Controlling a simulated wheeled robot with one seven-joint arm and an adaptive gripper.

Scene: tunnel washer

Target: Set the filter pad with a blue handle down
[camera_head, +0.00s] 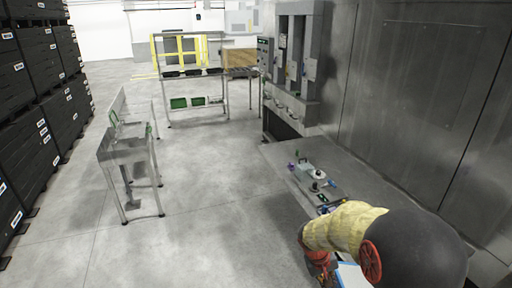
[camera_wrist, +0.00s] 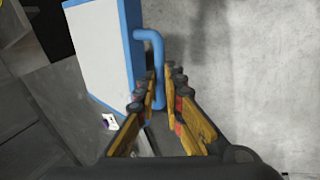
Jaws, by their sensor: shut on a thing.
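The filter pad (camera_wrist: 98,45) is a white panel with a blue edge and a blue bent handle (camera_wrist: 150,37). In the wrist view it fills the upper left, tilted. My gripper (camera_wrist: 165,75) is shut on the blue handle, with a finger on each side of it. In the head view the pad (camera_head: 352,276) shows only in part at the bottom edge, below my arm. My gripper is hard to make out there. I cannot tell whether the pad touches anything below it.
A grey bench (camera_head: 355,185) with several small fittings on it runs along the metal wall on the right. A steel stand (camera_head: 130,150) is at the left, near stacked black crates (camera_head: 45,85). The floor between is clear.

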